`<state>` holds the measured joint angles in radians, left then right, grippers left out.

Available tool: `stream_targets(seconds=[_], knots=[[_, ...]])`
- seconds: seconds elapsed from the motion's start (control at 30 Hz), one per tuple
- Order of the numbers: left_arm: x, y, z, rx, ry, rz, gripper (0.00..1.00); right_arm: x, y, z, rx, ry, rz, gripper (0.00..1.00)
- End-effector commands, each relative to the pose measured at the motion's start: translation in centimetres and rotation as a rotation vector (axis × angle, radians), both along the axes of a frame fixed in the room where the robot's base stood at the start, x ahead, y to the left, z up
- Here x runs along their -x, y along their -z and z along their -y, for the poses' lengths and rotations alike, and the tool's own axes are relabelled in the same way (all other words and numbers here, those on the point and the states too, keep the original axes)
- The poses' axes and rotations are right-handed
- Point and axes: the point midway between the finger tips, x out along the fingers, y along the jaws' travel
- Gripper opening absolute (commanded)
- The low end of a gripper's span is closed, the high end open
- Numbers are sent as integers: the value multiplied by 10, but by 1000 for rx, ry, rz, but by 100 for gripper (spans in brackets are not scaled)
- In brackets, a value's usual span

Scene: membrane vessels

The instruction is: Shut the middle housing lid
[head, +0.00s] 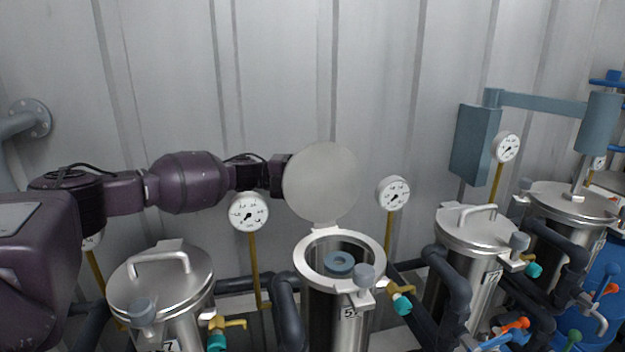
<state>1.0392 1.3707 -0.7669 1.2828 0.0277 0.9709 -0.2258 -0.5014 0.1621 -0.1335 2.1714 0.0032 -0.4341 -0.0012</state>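The middle housing (337,322) is a steel cylinder with an open top rim (372,252). Its round lid (321,182) stands upright on the hinge at the back of the rim. A blue-grey ring (339,262) shows inside the opening, and a grey knob (364,273) sits at the rim's front right. My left arm reaches in from the left, and its end is at the left edge of the raised lid. The fingers of the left gripper are hidden behind the lid. My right gripper is not in view.
A closed housing (163,275) stands to the left, and closed housings (476,231) (572,202) stand to the right. Gauges (249,212) (393,194) on brass stems flank the raised lid. Dark pipes (286,302) run between the housings. A grey corrugated wall is close behind.

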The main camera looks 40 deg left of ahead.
Motion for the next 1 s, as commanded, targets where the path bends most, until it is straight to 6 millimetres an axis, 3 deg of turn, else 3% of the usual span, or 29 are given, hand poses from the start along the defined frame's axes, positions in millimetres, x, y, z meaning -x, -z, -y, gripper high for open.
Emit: stream_targets(seconds=[0.3, 0.6, 1.0], knots=[[-1, 0, 2, 0, 0, 0, 40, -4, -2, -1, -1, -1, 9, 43], [-1, 0, 2, 0, 0, 0, 0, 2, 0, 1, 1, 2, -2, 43], [1, -4, 3, -16, 0, 16, 0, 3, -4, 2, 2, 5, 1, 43]])
